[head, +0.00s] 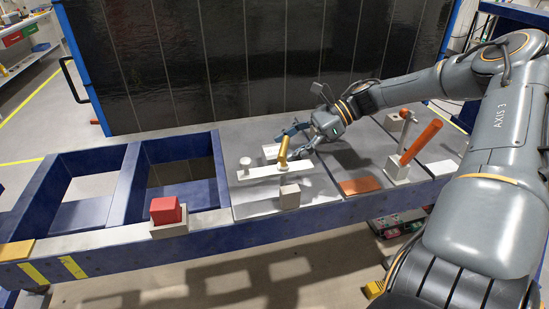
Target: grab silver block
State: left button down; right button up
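A small light-grey block (289,197), possibly the silver block, stands at the front edge of the grey plate. Another pale silver-white block (270,151) lies farther back, just left of my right gripper. I cannot tell for certain which one is the silver block. My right gripper (289,142) reaches in from the right, low over the plate, behind a gold upright pin (283,152). Its fingers look spread apart, with the pale block near their tips. I see nothing held between them. The pin partly hides the fingers. My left gripper is not in view.
A white bar (262,175) with a pale knob crosses the plate in front of the gripper. A red block (166,210) sits on the front rail at left. An orange handle (421,142) slants up from a block at right. A dark panel (250,60) stands behind.

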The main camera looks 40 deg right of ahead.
aim_at(274, 150)
jog(key=x, duration=0.4)
jog(key=shift+a+f, duration=0.1)
jog(key=c, duration=1.3)
jog(key=shift+r, duration=0.2)
